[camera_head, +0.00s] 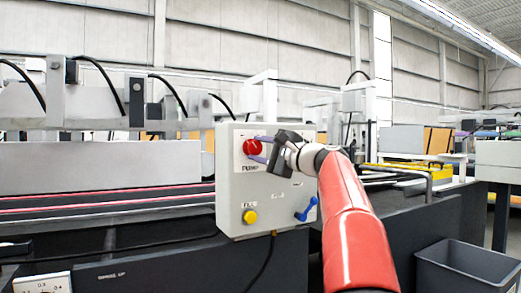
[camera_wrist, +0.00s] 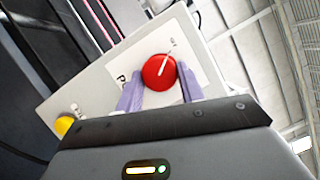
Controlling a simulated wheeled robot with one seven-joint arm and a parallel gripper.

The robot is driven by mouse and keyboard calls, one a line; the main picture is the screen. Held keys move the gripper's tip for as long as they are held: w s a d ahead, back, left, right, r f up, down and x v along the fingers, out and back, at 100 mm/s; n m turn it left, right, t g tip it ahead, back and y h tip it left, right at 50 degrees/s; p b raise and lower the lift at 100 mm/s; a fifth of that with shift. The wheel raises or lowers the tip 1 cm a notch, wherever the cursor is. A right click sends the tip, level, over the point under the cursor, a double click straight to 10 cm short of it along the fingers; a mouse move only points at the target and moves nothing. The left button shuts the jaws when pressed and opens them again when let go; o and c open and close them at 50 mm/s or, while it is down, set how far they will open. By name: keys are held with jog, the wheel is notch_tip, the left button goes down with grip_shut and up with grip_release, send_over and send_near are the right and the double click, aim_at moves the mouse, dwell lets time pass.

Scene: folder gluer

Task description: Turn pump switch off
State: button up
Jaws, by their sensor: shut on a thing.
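The pump switch is a round red knob (camera_head: 252,147) with a white pointer line, on a white plate lettered PUMP on a grey control box (camera_head: 232,192). In the wrist view the red knob (camera_wrist: 158,72) sits between the two purple fingers of my gripper (camera_wrist: 157,84), one on each side. The fingers are shut on the knob. In the wrist view the pointer line slants up to the right, toward small lettering that I cannot read. In the head view my gripper (camera_head: 258,148) reaches the box from the right and hides part of its face.
On the same box are a yellow button (camera_head: 250,217) at lower left and a blue handle (camera_head: 306,210) at lower right. A cable (camera_head: 264,264) hangs below the box. A dark grey bin (camera_head: 466,268) stands at the lower right. Machine frames and rails extend behind.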

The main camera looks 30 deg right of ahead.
jog(key=shift+f, duration=0.1)
jog(key=o, duration=1)
jog(key=b+v, duration=0.2)
jog(key=v, duration=0.5)
jog(key=shift+s+d, duration=0.15)
jog(key=shift+s, duration=0.2)
jog(key=s+a+f+n+g+h, duration=0.1)
jog(key=s+a+f+n+g, duration=0.2)
jog(key=a+f, duration=0.6)
jog(key=s+a+f+n+g+h, duration=0.1)
jog(key=s+a+f+n+g, duration=0.2)
jog(key=a+f, duration=0.55)
jog(key=s+a+f+n+g+h, duration=0.1)
jog(key=s+f+n+g+h, duration=0.1)
jog(key=s+f, duration=0.5)
jog(key=s+a+f+n+g+h, duration=0.1)
jog(key=s+a+f+n+g, duration=0.1)
jog(key=s+f+n, duration=0.3)
jog(key=s+a+f+n+g+h, duration=0.1)
jog(key=s+f+n+g+h, duration=0.1)
jog(key=s+f, duration=0.8)
jog(key=shift+s+a+f+n+h, duration=0.15)
jog(key=shift+f+n, duration=0.3)
jog(key=shift+f, duration=0.45)
jog(key=shift+s+a+f+n+h, duration=0.15)
jog(key=shift+f+n, duration=0.3)
jog(key=shift+f, duration=0.45)
